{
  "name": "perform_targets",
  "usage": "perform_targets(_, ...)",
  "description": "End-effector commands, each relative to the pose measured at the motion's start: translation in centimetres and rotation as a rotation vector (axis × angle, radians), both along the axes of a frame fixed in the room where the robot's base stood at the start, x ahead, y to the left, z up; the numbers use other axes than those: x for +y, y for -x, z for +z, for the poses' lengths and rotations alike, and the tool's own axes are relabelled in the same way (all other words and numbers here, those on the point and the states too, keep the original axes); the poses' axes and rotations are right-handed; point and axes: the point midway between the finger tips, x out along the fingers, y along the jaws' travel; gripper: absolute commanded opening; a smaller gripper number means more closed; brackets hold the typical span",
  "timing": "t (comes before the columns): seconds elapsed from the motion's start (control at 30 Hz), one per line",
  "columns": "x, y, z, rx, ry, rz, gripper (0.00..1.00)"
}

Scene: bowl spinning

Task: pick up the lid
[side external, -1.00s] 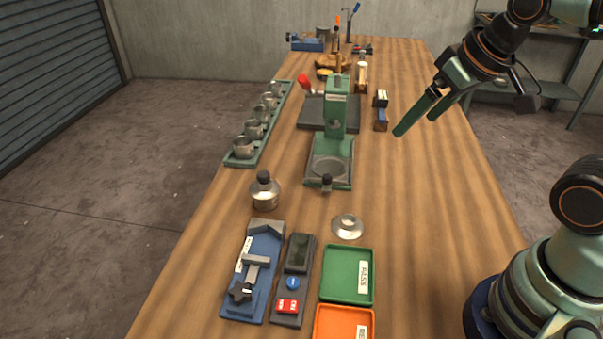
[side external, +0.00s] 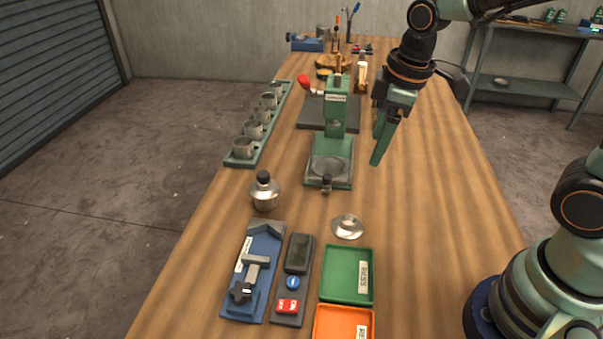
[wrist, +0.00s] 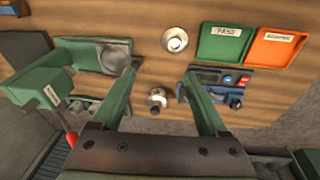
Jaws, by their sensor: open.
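The lid looks to be the small shiny metal disc with a raised middle (side external: 347,227); it lies flat on the wooden bench, just behind the green tray. It also shows in the wrist view (wrist: 175,40), beyond my fingertips and between them from left to right. My gripper (side external: 378,160) hangs above the bench, right of the green press, behind and above the lid. In the wrist view its two green fingers (wrist: 162,68) are spread apart with nothing between them.
A metal pot with a dark knob (side external: 265,191) stands left of the lid. The green press (side external: 337,130) stands behind it. A green tray (side external: 325,275), an orange tray (side external: 343,310), a control box (side external: 292,282) and a blue fixture (side external: 238,300) lie in front. The bench right of the lid is clear.

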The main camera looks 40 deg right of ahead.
Motion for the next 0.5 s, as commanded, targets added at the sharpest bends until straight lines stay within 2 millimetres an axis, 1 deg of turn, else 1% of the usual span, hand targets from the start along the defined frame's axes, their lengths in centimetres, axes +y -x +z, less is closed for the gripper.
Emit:
perform_targets(0.03, 0.6, -0.5, -1.2, 0.041, 0.017, 0.082, 0.77)
perform_targets(0.2, 2.2, -1.5, -4.3, 0.131, 0.055, 0.324, 0.77)
perform_targets(0.33, 2.9, -1.9, -5.9, 0.172, 0.068, 0.439, 0.77)
perform_targets(0.5, 3.2, -2.0, -7.1, 0.193, 0.072, 0.496, 0.77)
